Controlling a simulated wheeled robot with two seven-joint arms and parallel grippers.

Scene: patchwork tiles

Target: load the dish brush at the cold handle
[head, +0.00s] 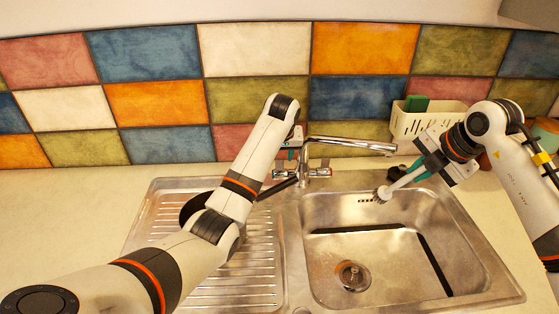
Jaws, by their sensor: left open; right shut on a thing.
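The dish brush (400,183) is pale, with a round head at its lower left end above the back edge of the sink bowl. My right gripper (422,170) is shut on its handle, and the brush tilts down to the left. The chrome tap (345,142) stands behind the sink, its spout reaching right. A chrome handle (321,172) shows at the right of its base; I see no mark telling which handle is cold. My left gripper (291,158) is open beside the tap's left side, mostly hidden behind its own arm.
The steel sink bowl (400,275) is empty, with a drain (352,276). The ribbed drainboard (255,292) lies left, under my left arm. A cream slotted caddy (428,123) with a green sponge (416,104) stands behind my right gripper. The left counter (60,205) is clear.

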